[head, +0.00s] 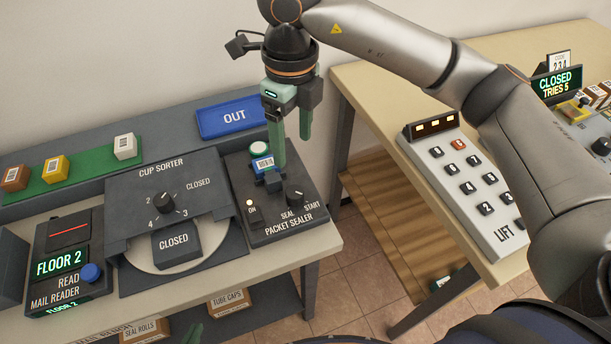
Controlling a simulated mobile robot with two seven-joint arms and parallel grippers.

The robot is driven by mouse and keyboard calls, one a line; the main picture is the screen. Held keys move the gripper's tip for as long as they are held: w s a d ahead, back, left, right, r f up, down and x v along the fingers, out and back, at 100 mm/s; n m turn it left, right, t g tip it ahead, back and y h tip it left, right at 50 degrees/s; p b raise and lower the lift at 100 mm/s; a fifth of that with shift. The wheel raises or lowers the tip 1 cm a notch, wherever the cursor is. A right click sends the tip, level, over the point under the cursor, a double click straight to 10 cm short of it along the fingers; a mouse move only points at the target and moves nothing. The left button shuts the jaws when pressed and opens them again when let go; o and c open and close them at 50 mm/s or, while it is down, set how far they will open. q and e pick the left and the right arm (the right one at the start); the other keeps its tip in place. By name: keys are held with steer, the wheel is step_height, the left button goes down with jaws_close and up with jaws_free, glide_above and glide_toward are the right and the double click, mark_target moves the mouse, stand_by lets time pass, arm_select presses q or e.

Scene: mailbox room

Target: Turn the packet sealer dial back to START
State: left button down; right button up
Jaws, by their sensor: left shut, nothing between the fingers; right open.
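The packet sealer (262,229) is a dark box at the right end of the left bench. Its black dial (295,197) sits near the SEAL and START labels; I cannot tell exactly which label its mark points to. A small packet (262,162) with a blue barcode band and a green-and-white top stands in the sealer's holder. My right gripper (293,150) is open and empty, pointing down over the back of the sealer. One finger is close to the packet; I cannot tell if they touch.
The cup sorter (175,204) and mail reader (62,262) stand left of the sealer. A blue OUT tray (234,118) lies behind it. A lift keypad (464,185) is on the right table. A floor gap separates the tables. My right arm crosses the upper right.

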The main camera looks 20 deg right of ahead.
mark_target(294, 191)
arm_select(q)
steer(key=shift+w+a+r, duration=0.15)
steer(key=shift+w, duration=0.1)
arm_select(e)
step_height(294, 191, down, 12)
steer(key=shift+a+f, duration=0.15)
steer(key=shift+f, duration=0.1)
jaws_close()
steer(key=shift+f+n+b, duration=0.1)
steer(key=shift+n+b, duration=0.2)
steer(key=shift+b, duration=0.15)
steer(key=shift+n, duration=0.3)
steer(key=shift+b, duration=0.3)
steer(key=shift+r, duration=0.2)
arm_select(q)
steer(key=shift+w+d+f, duration=0.25)
steer(key=shift+w+d, duration=0.05)
steer(key=shift+d, duration=0.1)
arm_select(e)
jaws_free()
